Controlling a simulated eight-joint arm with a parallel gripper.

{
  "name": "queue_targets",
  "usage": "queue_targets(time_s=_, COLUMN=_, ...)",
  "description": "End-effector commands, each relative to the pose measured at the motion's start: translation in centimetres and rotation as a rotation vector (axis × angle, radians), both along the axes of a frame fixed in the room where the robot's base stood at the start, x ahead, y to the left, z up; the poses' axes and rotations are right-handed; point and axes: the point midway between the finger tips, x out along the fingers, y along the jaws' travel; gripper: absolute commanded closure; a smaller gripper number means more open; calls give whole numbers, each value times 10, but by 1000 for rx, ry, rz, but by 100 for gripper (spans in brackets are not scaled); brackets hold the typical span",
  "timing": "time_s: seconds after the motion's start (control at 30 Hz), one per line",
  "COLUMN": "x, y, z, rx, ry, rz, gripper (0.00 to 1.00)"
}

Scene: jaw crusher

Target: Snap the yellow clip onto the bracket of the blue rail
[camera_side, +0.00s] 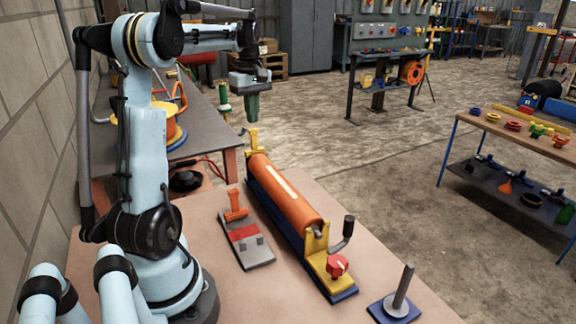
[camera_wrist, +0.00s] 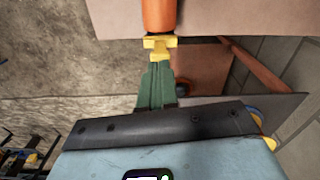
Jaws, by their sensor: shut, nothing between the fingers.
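The blue rail (camera_side: 345,293) lies lengthwise on the table and carries an orange roller (camera_side: 288,194). A yellow bracket (camera_side: 316,242) stands at its near end. A yellow piece (camera_side: 254,142) stands upright at the far end and also shows in the wrist view (camera_wrist: 159,44). I cannot tell whether this piece is clip, bracket or both together. My gripper (camera_side: 252,119) points down close to that far end. Its green fingers (camera_wrist: 157,70) are shut and empty, near the yellow piece. I cannot tell whether they touch it.
A grey plate with an orange-handled toggle (camera_side: 236,206) lies left of the rail. A black crank (camera_side: 346,232) and red knob (camera_side: 337,266) are at its near end. A grey peg on a blue base (camera_side: 398,296) stands at right. A dark bench (camera_side: 203,116) is behind.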

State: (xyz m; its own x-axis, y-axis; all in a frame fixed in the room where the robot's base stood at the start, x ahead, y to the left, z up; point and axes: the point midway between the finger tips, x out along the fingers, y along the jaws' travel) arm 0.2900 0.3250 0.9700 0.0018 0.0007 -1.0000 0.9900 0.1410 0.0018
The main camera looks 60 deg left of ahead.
Motion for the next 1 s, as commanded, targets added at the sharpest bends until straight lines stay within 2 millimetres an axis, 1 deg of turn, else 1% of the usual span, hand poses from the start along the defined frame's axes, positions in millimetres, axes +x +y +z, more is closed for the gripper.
queue_targets(time_s=0.1, x=0, y=0, z=-10, rx=0, ry=-1, rz=0, gripper=100)
queue_targets(time_s=0.23, x=0, y=0, z=-15, rx=0, ry=-1, rz=-1, gripper=100)
queue_targets(time_s=0.67, x=0, y=0, z=-16, rx=0, ry=-1, rz=-1, gripper=100)
queue_targets(time_s=1.0, x=0, y=0, z=-21, rx=0, ry=-1, rz=-1, gripper=100)
